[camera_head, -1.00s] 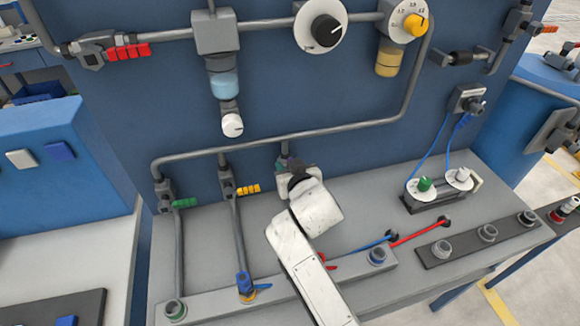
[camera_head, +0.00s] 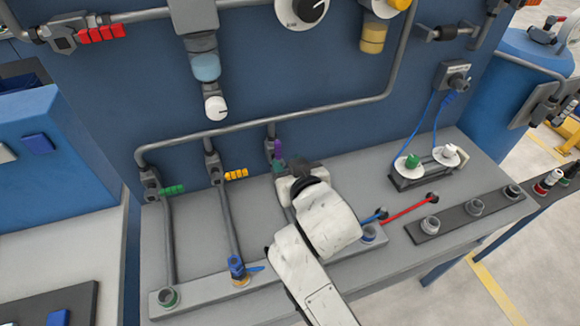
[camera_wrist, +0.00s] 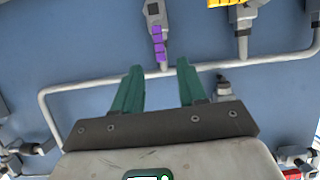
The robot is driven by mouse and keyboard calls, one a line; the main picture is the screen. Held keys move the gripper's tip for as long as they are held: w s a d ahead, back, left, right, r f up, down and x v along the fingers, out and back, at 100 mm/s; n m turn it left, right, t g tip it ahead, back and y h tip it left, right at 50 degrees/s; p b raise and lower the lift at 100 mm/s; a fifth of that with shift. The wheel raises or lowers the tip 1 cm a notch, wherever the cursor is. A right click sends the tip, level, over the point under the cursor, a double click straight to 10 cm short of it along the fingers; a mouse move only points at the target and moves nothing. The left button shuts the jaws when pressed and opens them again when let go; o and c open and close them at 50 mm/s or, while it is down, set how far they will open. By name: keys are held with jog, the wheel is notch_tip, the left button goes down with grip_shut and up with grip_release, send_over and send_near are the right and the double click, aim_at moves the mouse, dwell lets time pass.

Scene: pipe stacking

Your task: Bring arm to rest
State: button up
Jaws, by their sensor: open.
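My gripper (camera_wrist: 158,90) shows in the wrist view with its two green fingers apart and nothing between them. In the head view my gripper (camera_head: 280,178) is mostly hidden behind my white wrist, in front of the third vertical pipe. The purple-marked pipe fitting (camera_wrist: 157,32) is beyond the fingertips in the wrist view; the purple part (camera_head: 278,149) is just above the gripper in the head view. I cannot tell whether the fingers touch the pipework.
A grey bench (camera_head: 200,262) carries a rail (camera_head: 205,293) with a blue valve (camera_head: 237,266). Pipes with a green-marked valve (camera_head: 172,189) and a yellow-marked valve (camera_head: 236,175) stand left. Blue and red cables (camera_head: 405,210) lie right. A blue panel (camera_head: 300,75) rises behind.

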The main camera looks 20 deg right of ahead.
jog(key=shift+s+r, duration=0.1)
jog(key=shift+s, duration=0.15)
dwell(0.4)
jog(key=s+d+f+g, duration=0.2)
jog(key=s+d+f, duration=0.1)
jog(key=s+f, duration=0.1)
jog(key=s+d+f+g, duration=0.2)
jog(key=s+d+f, duration=0.1)
jog(key=s+f, duration=0.2)
jog(key=s+d+f+m+g+h, duration=0.1)
jog(key=s+d+f+g, duration=0.1)
jog(key=s+f, duration=0.3)
jog(key=shift+s+d+g, duration=0.4)
jog(key=shift+s+d, duration=0.45)
jog(key=s+d+f+g, duration=0.1)
jog(key=s+f+g, duration=0.1)
jog(key=s, duration=0.6)
jog(key=s+d+f+g, duration=0.2)
jog(key=s+f+g, duration=0.1)
jog(key=s, duration=0.6)
jog(key=shift+s+d+g+y, duration=0.15)
jog(key=shift+s+g+y, duration=0.15)
jog(key=shift+y, duration=0.1)
jog(key=shift+w, duration=0.1)
